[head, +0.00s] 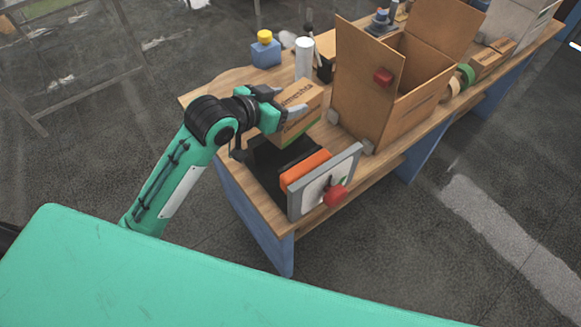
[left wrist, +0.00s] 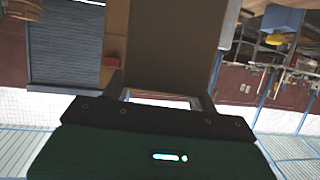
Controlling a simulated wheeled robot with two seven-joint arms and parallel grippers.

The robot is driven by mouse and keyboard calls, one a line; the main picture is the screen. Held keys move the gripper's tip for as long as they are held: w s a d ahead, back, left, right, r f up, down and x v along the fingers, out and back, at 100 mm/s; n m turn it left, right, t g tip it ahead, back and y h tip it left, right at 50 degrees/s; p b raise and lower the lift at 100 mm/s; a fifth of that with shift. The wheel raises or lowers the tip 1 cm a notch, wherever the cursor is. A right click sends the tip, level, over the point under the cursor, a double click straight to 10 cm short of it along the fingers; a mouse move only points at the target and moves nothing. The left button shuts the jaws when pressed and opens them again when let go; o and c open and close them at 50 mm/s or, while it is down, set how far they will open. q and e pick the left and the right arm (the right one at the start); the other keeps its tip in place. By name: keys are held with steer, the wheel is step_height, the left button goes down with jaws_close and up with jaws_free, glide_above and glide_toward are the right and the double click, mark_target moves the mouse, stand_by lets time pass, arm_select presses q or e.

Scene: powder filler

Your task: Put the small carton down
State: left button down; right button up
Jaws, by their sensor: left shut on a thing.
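The small carton (head: 297,108) is a brown box with dark lettering and a green strip along its lower edge. In the head view it is above or at the table behind the black mat; I cannot tell if its base touches anything. My left gripper (head: 279,106) is shut on it from the left side. In the left wrist view the carton (left wrist: 170,45) fills the space between the fingers as a plain brown face. My right gripper is in neither view.
The wooden table (head: 213,93) carries a large open carton (head: 365,85), a black mat (head: 268,172), an orange block (head: 305,170) and a grey panel with a red knob (head: 335,195). A white cylinder (head: 304,58) and a blue container with yellow cap (head: 265,52) stand behind.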

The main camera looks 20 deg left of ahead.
arm_select(q)
steer(key=shift+w+a+r+m+g+h+b, duration=0.3)
steer(key=shift+w+r+m+h+b, duration=0.3)
steer(key=shift+w+r+b, duration=0.15)
steer(key=shift+w+a+r+m+h+b, duration=0.1)
steer(key=shift+a+r+m+h+b, duration=0.25)
steer(key=shift+r+b, duration=0.25)
step_height(320, 180, down, 20)
steer(key=p, duration=0.1)
steer(key=shift+r, duration=0.15)
steer(key=c, duration=0.7)
jaws_free()
steer(key=shift+f, duration=0.2)
